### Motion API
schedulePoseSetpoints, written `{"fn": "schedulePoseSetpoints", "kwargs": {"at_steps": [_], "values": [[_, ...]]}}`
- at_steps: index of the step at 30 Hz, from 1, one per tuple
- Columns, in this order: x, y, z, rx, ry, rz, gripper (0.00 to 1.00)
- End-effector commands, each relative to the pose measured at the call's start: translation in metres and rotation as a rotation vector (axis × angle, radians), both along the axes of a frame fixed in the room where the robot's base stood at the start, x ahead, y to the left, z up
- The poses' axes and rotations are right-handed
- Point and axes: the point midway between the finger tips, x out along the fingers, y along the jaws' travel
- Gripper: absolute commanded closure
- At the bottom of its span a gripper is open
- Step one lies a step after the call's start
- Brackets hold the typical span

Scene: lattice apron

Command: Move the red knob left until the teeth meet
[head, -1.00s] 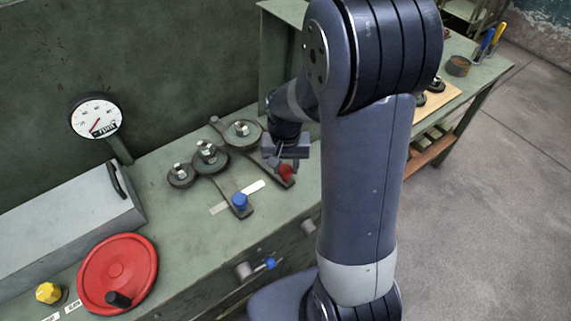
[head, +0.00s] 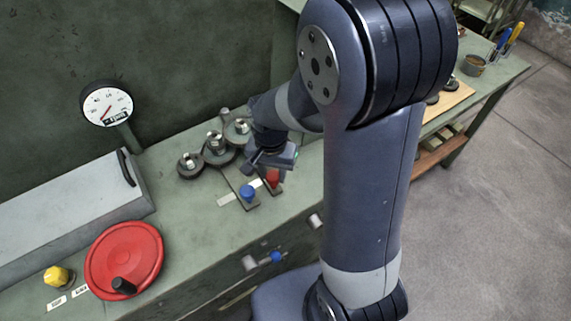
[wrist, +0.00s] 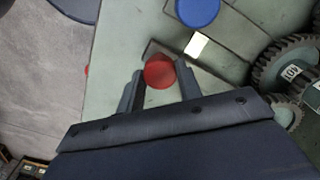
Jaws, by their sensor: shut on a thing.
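The red knob (head: 273,178) sits on the end of a dark lever arm on the green bench top, and it shows between my fingers in the wrist view (wrist: 160,72). My gripper (wrist: 159,90) is shut on the red knob, with one finger on each side. The blue knob (head: 248,192) is on a neighbouring lever just left of it. The toothed gears (head: 216,150) stand behind the knobs. My gripper and arm partly hide the right gear (head: 238,130), so I cannot tell whether the teeth touch.
A red handwheel (head: 124,260), a yellow knob (head: 57,276) and a grey box (head: 62,218) are at left. A dial gauge (head: 106,104) stands behind. A smaller blue knob (head: 276,257) is on the bench front.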

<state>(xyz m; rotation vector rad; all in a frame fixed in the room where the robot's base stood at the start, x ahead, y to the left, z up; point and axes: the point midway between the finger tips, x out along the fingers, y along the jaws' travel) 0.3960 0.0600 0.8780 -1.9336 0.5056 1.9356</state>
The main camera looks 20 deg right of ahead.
Motion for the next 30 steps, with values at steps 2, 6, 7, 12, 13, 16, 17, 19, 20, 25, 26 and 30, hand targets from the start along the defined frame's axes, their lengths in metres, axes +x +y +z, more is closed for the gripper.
{"fn": "schedulePoseSetpoints", "kwargs": {"at_steps": [2,6,7,12,13,16,17,19,20,25,26,30], "values": [[-0.001,0.0062,0.0004,0.001,-0.004,-0.014,1.0],[-0.0021,0.0093,0.0004,0.001,-0.004,-0.028,1.0],[-0.0022,0.0094,0.0005,0.002,-0.003,-0.029,1.0],[-0.0023,0.0094,0.0004,0.003,-0.003,-0.03,1.0],[-0.0023,0.0094,0.0004,0.003,-0.003,-0.03,1.0],[-0.0023,0.0093,0.0004,0.002,-0.002,-0.03,0.59],[-0.0024,0.0092,0.0004,0.002,-0.002,-0.03,0.56],[-0.0024,0.009,0.0004,0.002,-0.002,-0.029,0.51],[-0.0024,0.0089,0.0003,0.001,-0.002,-0.029,0.48],[-0.0025,0.0085,0.0003,0.0,-0.001,-0.028,0.44],[-0.0025,0.0085,0.0002,0.0,-0.001,-0.028,0.44],[-0.0023,0.0085,0.0032,0.001,-0.003,-0.028,0.44]]}}
